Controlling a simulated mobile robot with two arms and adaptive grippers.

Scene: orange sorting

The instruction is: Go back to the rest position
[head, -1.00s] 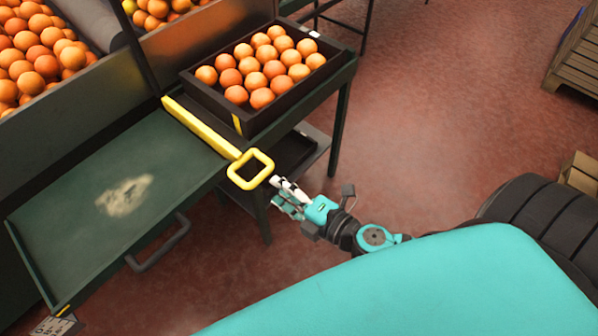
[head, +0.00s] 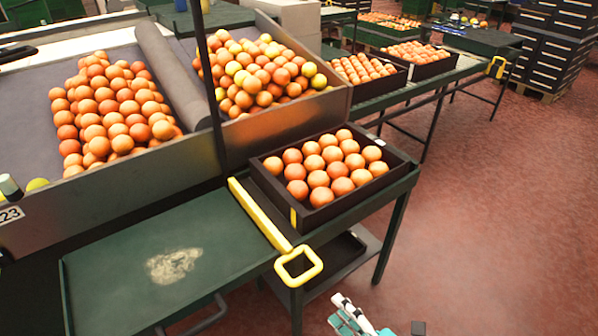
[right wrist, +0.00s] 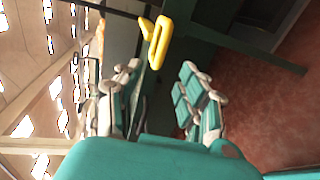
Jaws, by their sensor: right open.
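My right gripper (head: 350,312) shows at the bottom edge of the head view, in front of the green table and to the right of the yellow handle (head: 298,266). In the right wrist view the two fingers of my right gripper (right wrist: 158,90) stand apart with nothing between them. The yellow handle (right wrist: 158,42) is beyond the fingertips there, apart from them. A dark crate (head: 284,213) full of oranges stands on the right part of the green table (head: 110,262). My left gripper is in neither view.
Bins of loose oranges (head: 105,112) and mixed fruit (head: 262,80) stand behind the table. More crates (head: 437,68) of oranges sit on tables further back. Dark stacked crates (head: 553,45) stand at the back right. The reddish floor (head: 490,220) on the right is clear.

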